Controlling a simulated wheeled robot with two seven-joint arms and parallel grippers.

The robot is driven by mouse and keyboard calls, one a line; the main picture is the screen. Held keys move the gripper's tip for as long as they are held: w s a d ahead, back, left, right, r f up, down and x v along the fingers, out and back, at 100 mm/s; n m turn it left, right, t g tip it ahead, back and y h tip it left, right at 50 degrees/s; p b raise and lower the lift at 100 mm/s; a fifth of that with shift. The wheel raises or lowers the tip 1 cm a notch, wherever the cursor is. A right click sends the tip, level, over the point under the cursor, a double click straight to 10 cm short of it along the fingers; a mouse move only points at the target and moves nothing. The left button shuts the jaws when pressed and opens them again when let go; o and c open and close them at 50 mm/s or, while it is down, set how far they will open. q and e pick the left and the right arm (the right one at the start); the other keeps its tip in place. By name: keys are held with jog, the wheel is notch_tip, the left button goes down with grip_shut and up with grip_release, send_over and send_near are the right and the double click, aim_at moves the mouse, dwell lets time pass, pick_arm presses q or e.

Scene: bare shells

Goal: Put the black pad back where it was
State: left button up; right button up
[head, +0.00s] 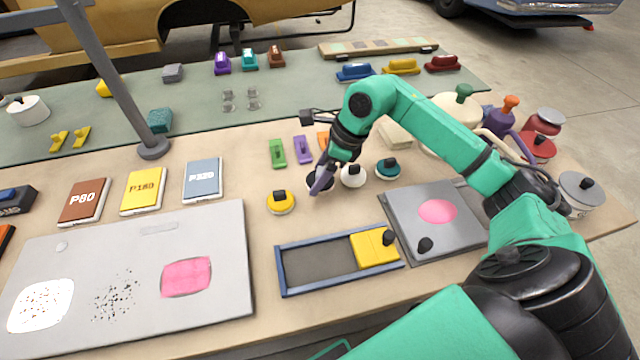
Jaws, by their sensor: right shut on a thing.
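The black pad (313,184) is a dark round disc, mostly hidden behind my right gripper's fingers. My right gripper (318,183) points down and is shut on it, in the row of round pads. The pad is between the yellow round pad (281,204) and the white round pad (353,178). It looks at or very near the table surface; I cannot tell whether it touches. The teal round pad (387,171) is at the right end of the row. My left gripper is not in view.
A blue-framed tray (281,270) holding a yellow block (374,247) lies in front. A grey plate (456,233) carries a pink patch and a black knob (425,245). Small green (277,153) and purple (303,149) blocks stand behind. A grey post (109,80) rises left.

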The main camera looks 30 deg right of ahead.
aim_at(320, 197)
notch_tip(320, 197, down, 4)
jog(key=shift+f+p, duration=0.1)
jog(key=shift+p, duration=0.2)
jog(key=shift+f, duration=0.3)
jog(key=o, duration=1.1)
jog(key=shift+c, duration=0.2)
jog(key=shift+d+r, duration=0.1)
jog(key=shift+r, duration=0.25)
jog(key=b+v, duration=0.2)
jog(key=v, duration=0.9)
jog(key=shift+r+b, duration=0.35)
jog(key=shift+b, duration=0.05)
jog(key=shift+s, duration=0.1)
